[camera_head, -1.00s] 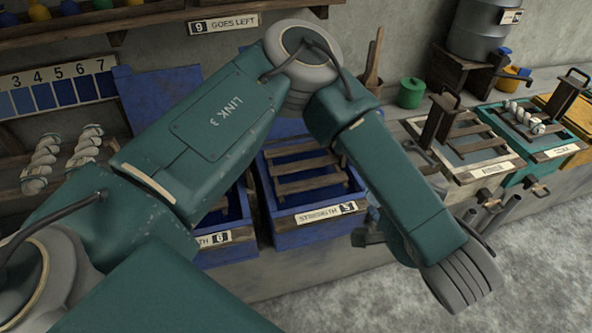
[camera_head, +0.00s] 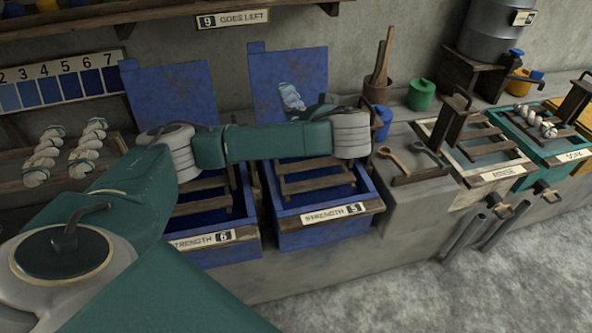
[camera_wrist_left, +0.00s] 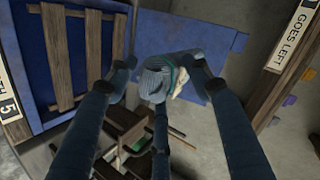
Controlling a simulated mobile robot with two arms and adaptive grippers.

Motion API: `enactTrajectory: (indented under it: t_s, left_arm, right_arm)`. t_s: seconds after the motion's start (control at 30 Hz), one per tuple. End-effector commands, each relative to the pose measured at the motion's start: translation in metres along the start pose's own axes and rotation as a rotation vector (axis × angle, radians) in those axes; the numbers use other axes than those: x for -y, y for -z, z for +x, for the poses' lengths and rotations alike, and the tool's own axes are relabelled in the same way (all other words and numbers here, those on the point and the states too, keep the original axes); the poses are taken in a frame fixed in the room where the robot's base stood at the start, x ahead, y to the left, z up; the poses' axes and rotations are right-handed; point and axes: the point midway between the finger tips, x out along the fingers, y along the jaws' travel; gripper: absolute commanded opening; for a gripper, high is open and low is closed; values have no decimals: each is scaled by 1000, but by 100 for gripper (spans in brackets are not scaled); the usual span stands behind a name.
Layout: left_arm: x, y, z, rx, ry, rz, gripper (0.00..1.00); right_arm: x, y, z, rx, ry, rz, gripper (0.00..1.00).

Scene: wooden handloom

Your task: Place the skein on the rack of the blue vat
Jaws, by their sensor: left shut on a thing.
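Two blue vats stand side by side, one labelled strength 6 (camera_head: 215,250) and one labelled strength 5 (camera_head: 318,236). Each has a wooden slatted rack across its top and a raised blue lid behind. My left arm crosses in front of them. My left gripper (camera_wrist_left: 165,78) is shut on a pale grey-blue skein (camera_wrist_left: 155,86) with a teal tie. In the head view the pale skein (camera_head: 291,97) shows above the strength 5 vat, in front of its lid; my arm hides most of the gripper. The strength 5 rack (camera_wrist_left: 75,60) is at the left in the wrist view. My right gripper is not in view.
Two pale skeins (camera_head: 88,148) lie on a tray at the left. A rinse vat (camera_head: 480,148) and a teal vat (camera_head: 540,137) with a skein on its rack stand at the right. A green pot (camera_head: 420,94) and ladles (camera_head: 390,155) sit between. A shelf (camera_head: 150,20) runs above.

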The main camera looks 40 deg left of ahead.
Motion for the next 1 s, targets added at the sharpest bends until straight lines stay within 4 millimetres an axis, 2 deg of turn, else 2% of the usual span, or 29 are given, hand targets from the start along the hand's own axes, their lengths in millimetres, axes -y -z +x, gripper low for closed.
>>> enactTrajectory:
  t_s: [0.5,1.0]
  left_arm:
    - [-83,-71,65,2,1,3,20]
    - [-123,-103,97,0,0,1,20]
  right_arm:
    - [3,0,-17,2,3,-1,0]
    - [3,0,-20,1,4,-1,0]
